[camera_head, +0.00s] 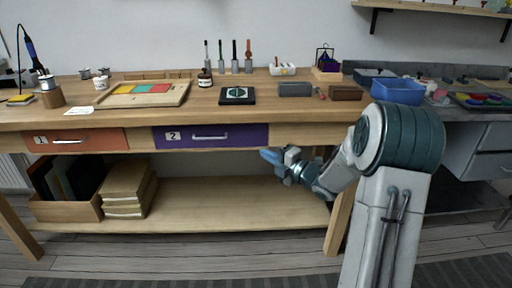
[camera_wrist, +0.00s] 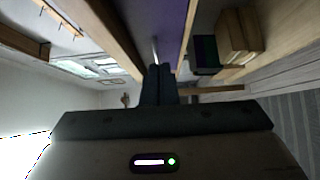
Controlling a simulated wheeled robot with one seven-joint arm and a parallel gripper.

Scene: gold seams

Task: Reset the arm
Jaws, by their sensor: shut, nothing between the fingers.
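My arm reaches in from the right in the head view. My gripper (camera_head: 268,155) points left, in front of the workbench, just below the level of the drawers and above the lower shelf. In the wrist view its two fingers (camera_wrist: 158,72) lie together, shut and empty. The purple drawer (camera_head: 210,136) marked 2 is to the left of the gripper and closed. The orange drawer (camera_head: 74,140) marked 1 is farther left and also closed.
The workbench top (camera_head: 300,107) is above my gripper. It bears a tile tray (camera_head: 180,98), a dark square plate (camera_head: 224,101) and a blue bin (camera_head: 398,96). The lower shelf (camera_head: 230,200) is bare near my gripper. A stack of books (camera_head: 126,190) lies at its left.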

